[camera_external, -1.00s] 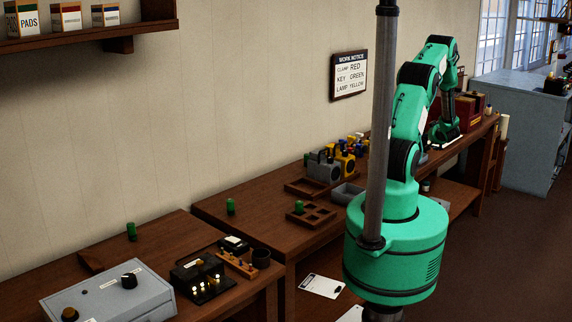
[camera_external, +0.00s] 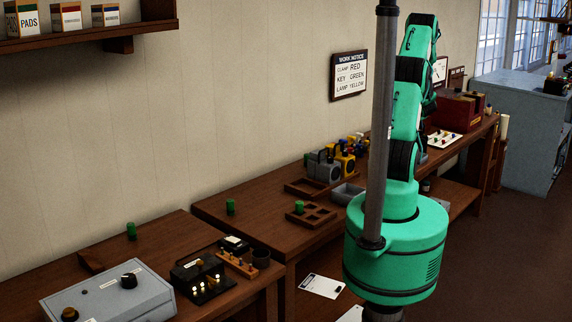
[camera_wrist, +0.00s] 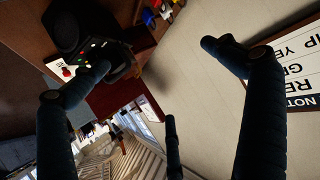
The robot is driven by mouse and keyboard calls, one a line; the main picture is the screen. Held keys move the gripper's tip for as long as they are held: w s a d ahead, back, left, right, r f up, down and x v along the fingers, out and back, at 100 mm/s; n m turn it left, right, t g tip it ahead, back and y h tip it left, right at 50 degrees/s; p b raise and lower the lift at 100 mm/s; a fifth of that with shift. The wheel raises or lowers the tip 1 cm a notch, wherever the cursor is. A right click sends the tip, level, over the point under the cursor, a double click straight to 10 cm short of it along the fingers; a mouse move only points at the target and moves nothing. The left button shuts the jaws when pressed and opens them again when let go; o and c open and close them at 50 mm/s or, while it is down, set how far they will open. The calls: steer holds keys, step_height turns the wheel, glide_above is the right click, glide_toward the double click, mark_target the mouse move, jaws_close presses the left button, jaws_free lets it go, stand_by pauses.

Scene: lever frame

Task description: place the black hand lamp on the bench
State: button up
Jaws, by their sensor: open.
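In the external view my gripper is hidden behind my arm.
Wooden trays (camera_external: 312,218) and a grey bin (camera_external: 347,194) stand nearer. A green cylinder (camera_external: 230,207) stands on the bench, with clear top around it.

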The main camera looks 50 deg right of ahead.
steer(key=w+a+r, duration=0.9)
steer(key=r, duration=0.1)
steer(key=w+a+r+n+y, duration=0.1)
steer(key=w+a+r, duration=0.25)
steer(key=a, duration=0.45)
steer(key=w+a+r+g, duration=0.1)
steer(key=w+a+r, duration=0.1)
steer(key=a+r, duration=0.45)
steer(key=w+a+r+n+y, duration=0.1)
steer(key=w+a+r, duration=0.15)
steer(key=a, duration=0.65)
steer(key=s+a+r+n+y, duration=0.1)
steer(key=s+a+r, duration=0.15)
steer(key=a, duration=0.95)
steer(key=s+a+r+n+y, duration=0.15)
steer(key=s+a, duration=0.25)
steer(key=a, duration=0.7)
steer(key=s+a+r+y, duration=0.1)
steer(key=s+a+r, duration=0.2)
steer(key=a, duration=0.9)
steer(key=s+a+f+n+g+y, duration=0.1)
steer(key=s+a+y, duration=0.1)
steer(key=s+a, duration=0.6)
steer(key=s+a+f+n+g+y, duration=0.1)
steer(key=s+a+f+n, duration=0.1)
steer(key=s+a, duration=0.7)
steer(key=shift+s+a+f+y, duration=0.15)
steer(key=shift+a+f+y, duration=0.15)
steer(key=shift+a, duration=0.6)
steer(key=shift+n, duration=0.25)
